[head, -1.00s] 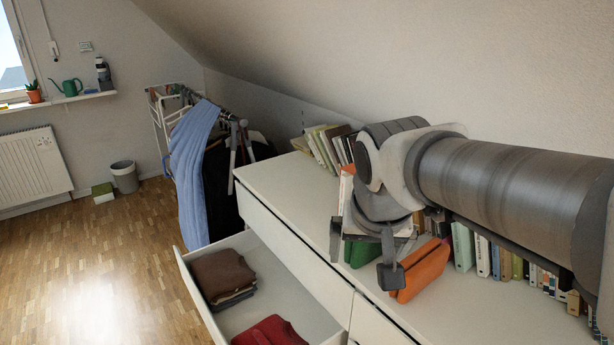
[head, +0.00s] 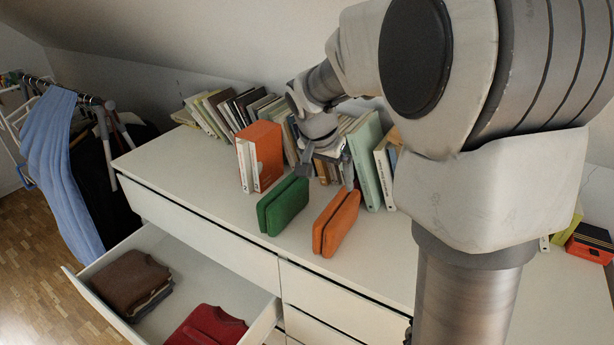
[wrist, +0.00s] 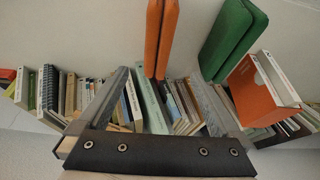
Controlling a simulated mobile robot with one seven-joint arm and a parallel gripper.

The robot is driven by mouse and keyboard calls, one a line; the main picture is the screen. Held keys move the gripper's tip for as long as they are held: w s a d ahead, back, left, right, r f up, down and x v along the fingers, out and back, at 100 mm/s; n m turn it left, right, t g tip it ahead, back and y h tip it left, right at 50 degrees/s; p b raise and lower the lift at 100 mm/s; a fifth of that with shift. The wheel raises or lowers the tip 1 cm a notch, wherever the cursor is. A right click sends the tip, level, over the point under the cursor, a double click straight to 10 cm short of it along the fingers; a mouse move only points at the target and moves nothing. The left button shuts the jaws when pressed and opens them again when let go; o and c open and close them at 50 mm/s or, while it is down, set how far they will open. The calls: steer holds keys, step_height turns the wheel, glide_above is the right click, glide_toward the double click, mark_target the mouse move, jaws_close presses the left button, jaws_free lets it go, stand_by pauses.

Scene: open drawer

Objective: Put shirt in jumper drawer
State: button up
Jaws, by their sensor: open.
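An orange folded cloth (head: 336,222) stands on edge on the white dresser top; it also shows in the wrist view (wrist: 160,35). A green folded cloth (head: 284,205) stands to its left, and appears right of it in the wrist view (wrist: 232,38). My gripper (head: 328,174) is open and empty, above and behind the two cloths near the books. In the wrist view its fingers (wrist: 158,78) lie either side of the orange cloth's near end in the picture, apart from it. The open drawer (head: 216,272) holds a brown folded stack (head: 128,280) and a red jumper (head: 207,328).
A row of books (head: 225,110) lines the back of the dresser (head: 190,165), with an orange box-like book (head: 263,155) at its front. A clothes rack with a blue garment (head: 55,160) stands left. The dresser's front left top is clear. My arm hides much of the right.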

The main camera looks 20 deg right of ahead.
mark_target(338, 205)
steer(key=x, duration=0.4)
steer(key=b+x, duration=0.1)
steer(key=x, duration=0.4)
steer(key=d+b+x, duration=0.1)
steer(key=x, duration=0.3)
steer(key=shift+w, duration=0.25)
steer(key=x, duration=0.1)
steer(key=b+x, duration=0.1)
steer(key=x, duration=0.3)
steer(key=shift+s+f, duration=0.2)
steer(key=shift+s, duration=0.05)
jaws_close()
steer(key=shift+r, duration=0.1)
steer(key=shift+r, duration=0.1)
